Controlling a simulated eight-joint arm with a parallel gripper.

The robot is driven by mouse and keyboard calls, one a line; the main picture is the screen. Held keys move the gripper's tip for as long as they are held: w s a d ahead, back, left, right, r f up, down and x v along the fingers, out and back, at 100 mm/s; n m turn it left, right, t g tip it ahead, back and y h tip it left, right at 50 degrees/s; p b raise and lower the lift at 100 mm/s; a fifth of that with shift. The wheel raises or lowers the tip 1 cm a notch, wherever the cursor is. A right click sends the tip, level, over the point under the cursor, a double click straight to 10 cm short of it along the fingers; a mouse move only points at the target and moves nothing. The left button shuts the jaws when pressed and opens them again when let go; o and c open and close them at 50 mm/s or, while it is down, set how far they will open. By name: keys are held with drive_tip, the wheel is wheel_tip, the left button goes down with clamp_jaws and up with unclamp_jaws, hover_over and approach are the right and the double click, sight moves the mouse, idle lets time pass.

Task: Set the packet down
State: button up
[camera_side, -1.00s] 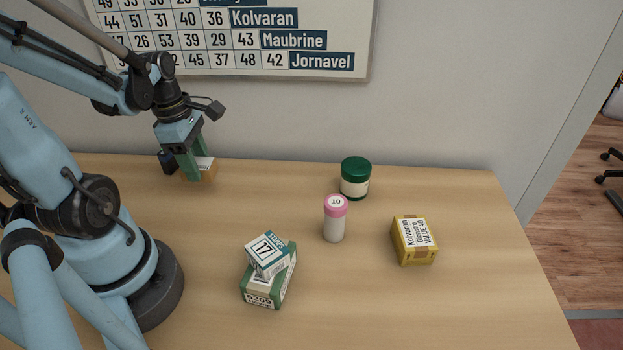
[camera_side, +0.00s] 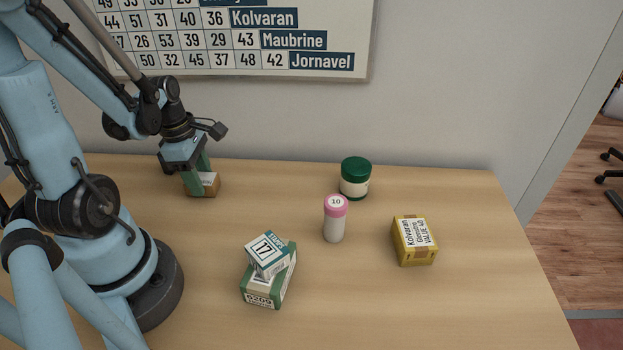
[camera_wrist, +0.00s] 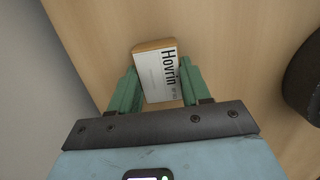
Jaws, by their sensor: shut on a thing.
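The packet is a small brown box with a white label reading "Hovrin" in the wrist view (camera_wrist: 158,78). In the side view its brown and white end (camera_side: 211,185) shows at the back left of the counter, partly hidden by a finger. My gripper (camera_side: 198,178) is shut on it, with a green finger on either side; the fingers also show in the wrist view (camera_wrist: 157,88). The packet is low, at or just above the wooden counter (camera_side: 330,290); I cannot tell whether it touches.
A green-capped jar (camera_side: 355,178), a pink-capped bottle (camera_side: 335,220) and a yellow box (camera_side: 414,240) stand to the right. A white-and-teal box (camera_side: 267,254) lies on a green box (camera_side: 270,288) in front. The counter between my gripper and the jar is clear.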

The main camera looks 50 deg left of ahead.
drive_tip(key=shift+f, duration=0.15)
drive_tip(key=o, duration=1.2)
drive_tip(key=shift+a+r, duration=0.5)
drive_tip(key=shift+r, duration=5.55)
drive_tip(key=w+d+m+t, duration=0.2)
drive_tip(key=d+m, duration=0.3)
drive_tip(key=m, duration=0.4)
drive_tip(key=w+d+m+t, duration=0.2)
drive_tip(key=w+d+m, duration=0.2)
drive_tip(key=m, duration=0.5)
drive_tip(key=w+d+r+m+t+y, duration=0.1)
drive_tip(key=w+d+m+t, duration=0.1)
drive_tip(key=d+m, duration=0.4)
drive_tip(key=shift+w+d+m, duration=0.2)
drive_tip(key=shift+w+m, duration=0.05)
drive_tip(key=shift+m, duration=0.5)
drive_tip(key=shift+w+d+m, duration=0.15)
drive_tip(key=shift+w+m, duration=0.1)
drive_tip(key=shift+m, duration=0.5)
